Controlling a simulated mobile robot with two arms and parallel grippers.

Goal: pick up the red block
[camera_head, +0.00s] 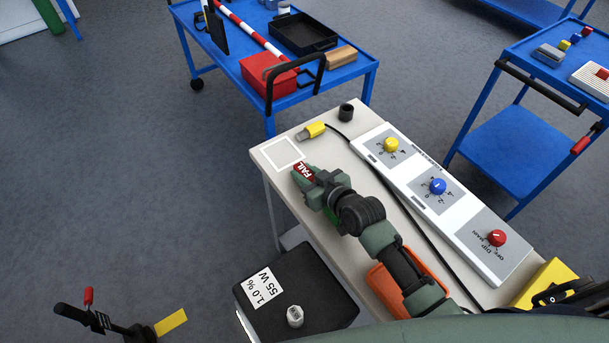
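A red block (304,170) with a white "FAIL" label is at the left end of the pale table, just below a white square outline (283,154). My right gripper (308,178) reaches it from the lower right, with its green fingers beside the block. I cannot tell whether the fingers press on it or whether it is lifted off the table. The gripper hides part of the block. My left gripper is not in view.
A white panel (462,222) with yellow, blue and red knobs lies along the table (335,150), beside a black cable. A yellow-ended connector (311,131) and a black cup (346,112) are nearby. An orange bin (384,290) sits under my arm. Blue carts stand behind.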

